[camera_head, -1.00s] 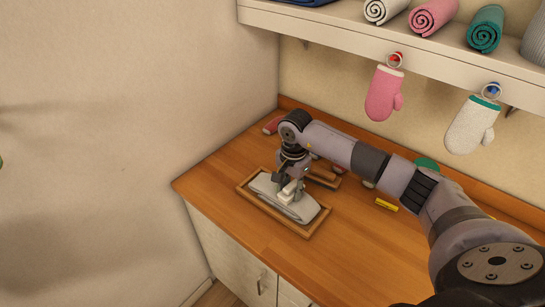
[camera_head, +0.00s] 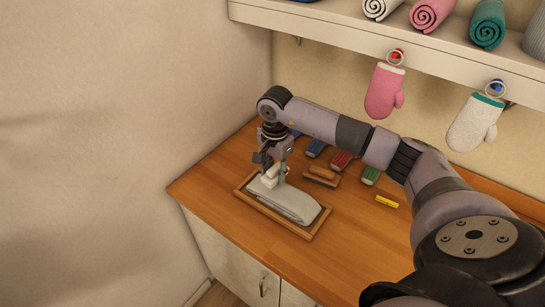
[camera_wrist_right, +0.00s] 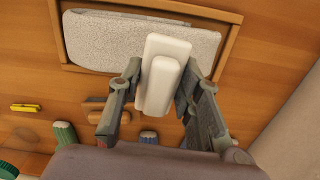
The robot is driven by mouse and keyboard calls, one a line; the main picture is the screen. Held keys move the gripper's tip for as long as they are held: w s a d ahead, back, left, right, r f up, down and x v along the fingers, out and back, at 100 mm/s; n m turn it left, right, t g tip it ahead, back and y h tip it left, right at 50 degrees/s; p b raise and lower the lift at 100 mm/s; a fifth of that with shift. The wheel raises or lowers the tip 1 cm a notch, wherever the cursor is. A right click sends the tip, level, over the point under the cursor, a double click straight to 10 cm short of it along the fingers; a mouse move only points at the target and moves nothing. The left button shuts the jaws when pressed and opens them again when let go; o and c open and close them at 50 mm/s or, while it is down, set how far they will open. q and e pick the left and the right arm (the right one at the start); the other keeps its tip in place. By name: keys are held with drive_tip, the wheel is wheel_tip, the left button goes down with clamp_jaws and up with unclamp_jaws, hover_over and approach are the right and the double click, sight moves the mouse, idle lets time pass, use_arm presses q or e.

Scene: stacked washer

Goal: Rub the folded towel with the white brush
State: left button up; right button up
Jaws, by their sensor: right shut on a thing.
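The folded grey towel (camera_head: 292,204) lies flat in a shallow wooden tray (camera_head: 268,213) near the counter's left end. My right gripper (camera_head: 274,172) points down and is shut on the white brush (camera_head: 268,181), over the towel's left end. In the right wrist view the brush (camera_wrist_right: 160,72) sits between the two fingers (camera_wrist_right: 158,95) and overlaps the towel (camera_wrist_right: 105,42). The brush's underside is hidden, so I cannot tell for sure whether it touches the towel. My left gripper is out of view.
A brown wooden brush-like object (camera_head: 320,175) lies behind the tray. Blue (camera_head: 316,148), red (camera_head: 341,160) and green (camera_head: 370,175) items stand behind it, and a yellow item (camera_head: 386,201) lies right. Mitts (camera_head: 384,91) hang from the shelf (camera_head: 400,50). The counter's front right is clear.

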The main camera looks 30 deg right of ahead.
sight(274, 166)
drive_tip(key=shift+r+p, duration=0.4)
drive_tip(key=shift+r, duration=0.55)
drive_tip(key=shift+w+r+p, duration=0.2)
drive_tip(key=shift+r+p, duration=0.15)
drive_tip(key=shift+r, duration=0.3)
drive_tip(key=shift+s+r, duration=0.15)
drive_tip(key=shift+r, duration=0.3)
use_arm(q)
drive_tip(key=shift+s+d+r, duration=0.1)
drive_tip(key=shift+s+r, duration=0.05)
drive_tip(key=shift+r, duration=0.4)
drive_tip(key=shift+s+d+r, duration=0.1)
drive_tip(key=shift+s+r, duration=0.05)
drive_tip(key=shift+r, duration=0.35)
